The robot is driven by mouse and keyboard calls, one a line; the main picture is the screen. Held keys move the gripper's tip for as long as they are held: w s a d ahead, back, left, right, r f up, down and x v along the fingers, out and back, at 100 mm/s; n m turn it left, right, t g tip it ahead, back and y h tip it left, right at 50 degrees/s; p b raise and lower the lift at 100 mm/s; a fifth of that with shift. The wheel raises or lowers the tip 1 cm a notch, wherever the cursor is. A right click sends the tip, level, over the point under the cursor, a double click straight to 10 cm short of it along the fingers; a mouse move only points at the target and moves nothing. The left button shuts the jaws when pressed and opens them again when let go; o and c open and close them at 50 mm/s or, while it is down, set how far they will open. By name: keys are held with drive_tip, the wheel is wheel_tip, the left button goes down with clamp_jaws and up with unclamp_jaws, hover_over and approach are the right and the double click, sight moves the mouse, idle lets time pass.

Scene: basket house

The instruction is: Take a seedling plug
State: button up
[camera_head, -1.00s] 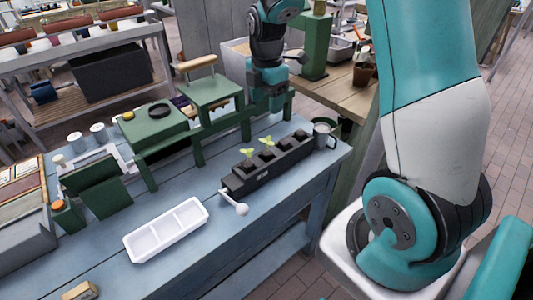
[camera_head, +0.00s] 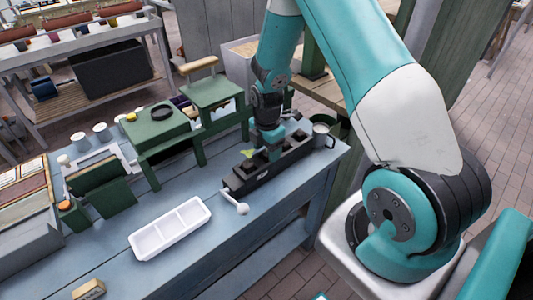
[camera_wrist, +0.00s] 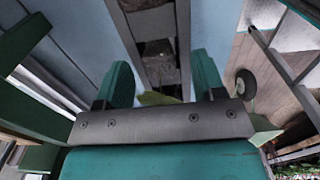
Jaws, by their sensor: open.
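The dark plug tray (camera_head: 243,180) lies on the blue bench with several cells in a row. One green-leaved seedling (camera_head: 247,154) shows in the head view, left of my gripper (camera_head: 271,152). My gripper points down over the middle of the tray. In the wrist view my gripper (camera_wrist: 163,80) has its two green fingers apart, on either side of the dark tray (camera_wrist: 140,8). Green leaves (camera_wrist: 158,98) show between the fingers, partly hidden by the gripper's edge. I cannot tell whether the fingers touch a plug.
A white three-compartment tray (camera_head: 136,243) lies empty at front left. A white-knobbed lever (camera_head: 242,208) sticks out from the plug tray's front end. Green stands (camera_head: 211,93) rise behind. The front of the bench is mostly clear.

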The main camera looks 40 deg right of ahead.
drive_tip(key=shift+f, duration=0.3)
drive_tip(key=c, duration=1)
drive_tip(key=shift+r, duration=0.1)
